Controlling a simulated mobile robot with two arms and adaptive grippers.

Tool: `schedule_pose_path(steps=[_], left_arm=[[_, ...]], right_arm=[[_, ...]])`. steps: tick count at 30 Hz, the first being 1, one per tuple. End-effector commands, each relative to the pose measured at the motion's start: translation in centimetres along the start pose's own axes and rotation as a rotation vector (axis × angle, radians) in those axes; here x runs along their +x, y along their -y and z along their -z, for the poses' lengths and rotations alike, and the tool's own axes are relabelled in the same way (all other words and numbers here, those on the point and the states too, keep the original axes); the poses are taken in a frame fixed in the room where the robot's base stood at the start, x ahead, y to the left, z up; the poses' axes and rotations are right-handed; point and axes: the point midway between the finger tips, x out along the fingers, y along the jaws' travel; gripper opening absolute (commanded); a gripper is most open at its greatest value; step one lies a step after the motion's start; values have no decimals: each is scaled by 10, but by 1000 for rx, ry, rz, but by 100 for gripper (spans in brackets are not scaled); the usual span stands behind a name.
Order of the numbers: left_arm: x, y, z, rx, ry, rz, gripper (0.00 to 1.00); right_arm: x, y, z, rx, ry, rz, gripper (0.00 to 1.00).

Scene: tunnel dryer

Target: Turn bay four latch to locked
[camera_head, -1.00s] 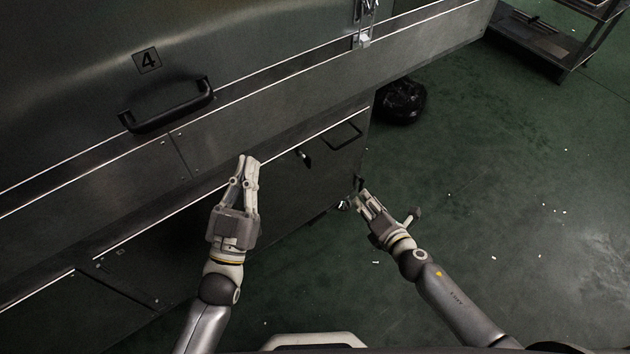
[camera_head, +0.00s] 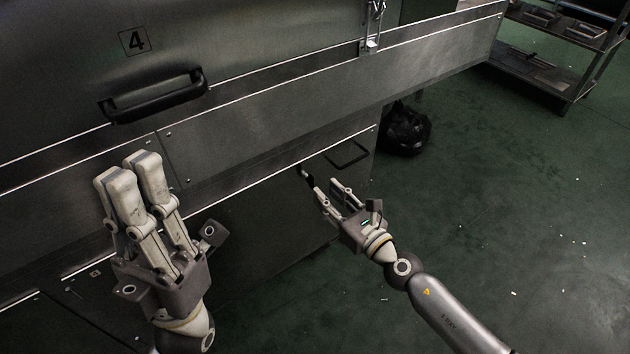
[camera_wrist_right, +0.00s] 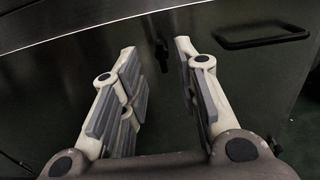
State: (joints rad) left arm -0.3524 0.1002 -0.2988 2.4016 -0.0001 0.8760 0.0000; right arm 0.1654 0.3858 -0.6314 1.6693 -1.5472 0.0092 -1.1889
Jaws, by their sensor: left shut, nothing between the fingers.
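A door marked with a black 4 plate (camera_head: 134,41) fills the upper left of the head view, with a black bar handle (camera_head: 155,97) below the number. A small black turn latch (camera_head: 306,176) is on the lower front panel; it also shows in the right wrist view (camera_wrist_right: 162,55). Which bay this latch belongs to I cannot tell. My right gripper (camera_head: 328,190) is open and empty just in front of the latch. In the right wrist view its fingers (camera_wrist_right: 155,47) stand apart, with the latch between them in the picture. My left gripper (camera_head: 134,170) is shut and empty, below the bar handle.
A metal clasp (camera_head: 373,28) hangs at the upper door's right end. A thin pull handle (camera_head: 347,153) is right of the latch, also in the wrist view (camera_wrist_right: 262,35). A black bag (camera_head: 406,130) and metal rack (camera_head: 545,62) stand beyond. Floor at right is mostly clear.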

Motion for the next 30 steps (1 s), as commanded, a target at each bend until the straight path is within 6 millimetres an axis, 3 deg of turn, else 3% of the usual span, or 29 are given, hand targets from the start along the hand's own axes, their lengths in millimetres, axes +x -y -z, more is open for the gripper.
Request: schedule_pose_path(steps=[3,9,22,30], left_arm=[[0,0,-1,1,3,0,0],[-3,0,2,-1,-15,0,0],[-4,0,4,-2,-23,0,0],[-4,0,4,-2,-23,0,0]], right_arm=[[23,0,0,2,2,0,29],[49,0,1,1,1,0,29],[60,0,1,2,-1,0,29],[59,0,1,2,-1,0,0]])
